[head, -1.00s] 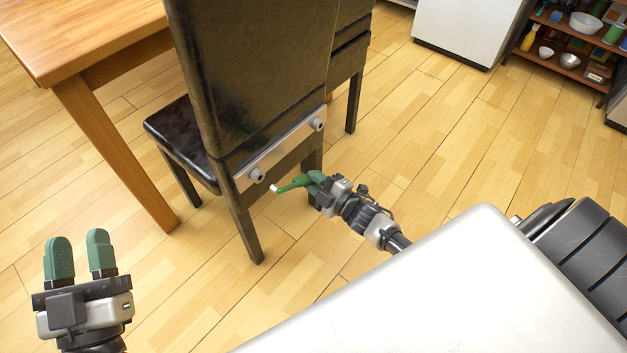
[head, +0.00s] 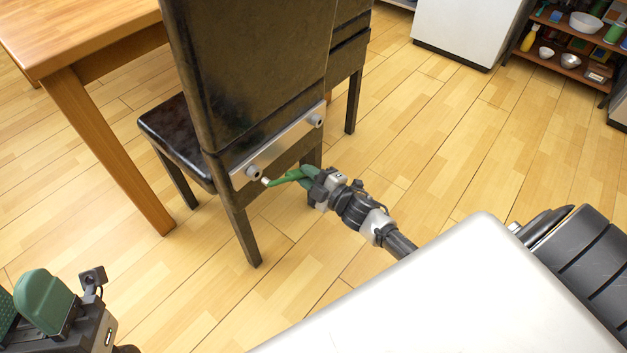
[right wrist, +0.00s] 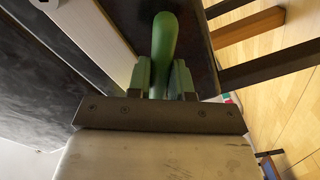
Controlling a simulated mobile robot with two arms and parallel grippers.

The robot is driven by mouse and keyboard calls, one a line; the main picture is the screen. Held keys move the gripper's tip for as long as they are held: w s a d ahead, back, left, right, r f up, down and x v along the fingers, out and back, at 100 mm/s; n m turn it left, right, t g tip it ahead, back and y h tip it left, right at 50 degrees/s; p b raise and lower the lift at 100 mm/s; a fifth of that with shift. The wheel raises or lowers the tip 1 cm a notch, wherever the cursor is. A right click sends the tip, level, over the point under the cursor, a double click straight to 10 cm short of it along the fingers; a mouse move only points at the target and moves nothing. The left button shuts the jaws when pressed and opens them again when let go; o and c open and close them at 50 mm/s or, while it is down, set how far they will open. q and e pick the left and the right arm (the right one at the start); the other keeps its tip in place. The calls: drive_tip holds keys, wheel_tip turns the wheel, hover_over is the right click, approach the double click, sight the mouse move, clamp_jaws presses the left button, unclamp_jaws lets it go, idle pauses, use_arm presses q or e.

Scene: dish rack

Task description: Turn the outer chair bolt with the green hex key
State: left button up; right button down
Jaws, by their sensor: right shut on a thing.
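The black chair (head: 245,75) has a grey metal bar (head: 285,145) across its back with a bolt near each end. The left bolt (head: 252,172) is nearer to me; the right bolt (head: 317,121) is farther off. My right gripper (head: 308,175) is shut on the green hex key (head: 284,179). The key's pale tip is just right of and below the left bolt; I cannot tell whether they touch. In the right wrist view the green key (right wrist: 163,45) stands between the fingers. My left gripper (head: 22,305) is open and empty, partly cut off at the lower left.
A wooden table (head: 85,35) stands at the left beside the chair. A white cabinet (head: 468,30) and a shelf (head: 570,50) with bowls are at the back right. The wooden floor (head: 430,130) between is clear.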

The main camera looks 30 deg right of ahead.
drive_tip(key=shift+w+a+r, duration=0.1)
drive_tip(key=shift+w+a, duration=0.05)
drive_tip(key=shift+w, duration=0.3)
drive_tip(key=shift+x, duration=1)
idle(1.2)
drive_tip(key=shift+w, duration=0.15)
drive_tip(key=c, duration=0.9)
unclamp_jaws()
drive_tip(key=shift+c, duration=0.2)
drive_tip(key=c, duration=0.4)
